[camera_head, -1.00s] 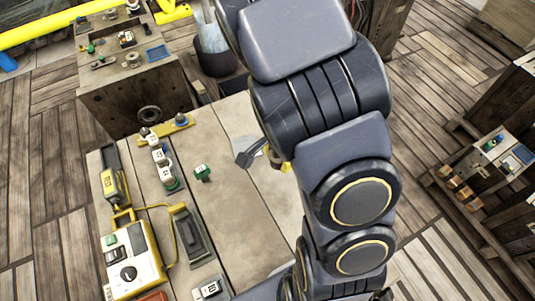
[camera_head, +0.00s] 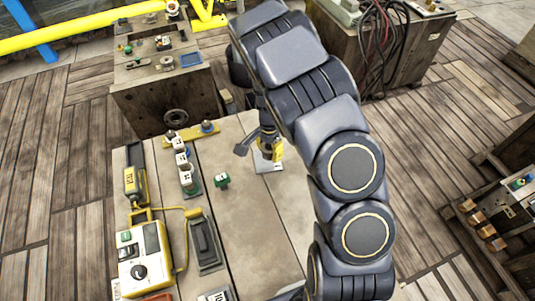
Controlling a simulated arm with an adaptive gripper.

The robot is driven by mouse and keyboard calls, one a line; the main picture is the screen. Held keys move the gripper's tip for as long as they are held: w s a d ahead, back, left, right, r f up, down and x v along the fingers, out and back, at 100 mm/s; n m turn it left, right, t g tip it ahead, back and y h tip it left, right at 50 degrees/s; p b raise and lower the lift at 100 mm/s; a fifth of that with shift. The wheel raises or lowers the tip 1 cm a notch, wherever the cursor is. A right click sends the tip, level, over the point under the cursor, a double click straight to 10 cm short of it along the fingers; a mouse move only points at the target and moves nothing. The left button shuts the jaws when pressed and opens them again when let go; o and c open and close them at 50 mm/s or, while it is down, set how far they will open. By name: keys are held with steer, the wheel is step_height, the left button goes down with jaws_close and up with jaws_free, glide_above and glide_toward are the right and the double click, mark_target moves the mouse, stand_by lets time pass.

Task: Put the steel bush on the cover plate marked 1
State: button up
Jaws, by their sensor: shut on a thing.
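My gripper (camera_head: 266,148) points down over the far part of the bench. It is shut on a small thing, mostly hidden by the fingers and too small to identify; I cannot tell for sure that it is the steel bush. Yellow shows at the gripper's right side. A pale plate (camera_head: 269,166) lies on the bench right under the gripper; I can read no mark on it. I cannot tell whether the held thing touches this plate. A row of white marked blocks (camera_head: 184,161) stands to the left; their marks are too small to read.
A yellow strip with knobs (camera_head: 190,134) lies at the far edge. The bench's middle is clear.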

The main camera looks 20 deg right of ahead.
mark_target(267, 156)
steer(key=shift+w+d+f, duration=0.2)
steer(key=shift+w+f, duration=0.8)
steer(key=shift+f, duration=0.2)
steer(key=shift+w+f, duration=0.1)
steer(key=shift+f, duration=1.4)
steer(key=shift+f, duration=0.15)
steer(key=o, duration=1.1)
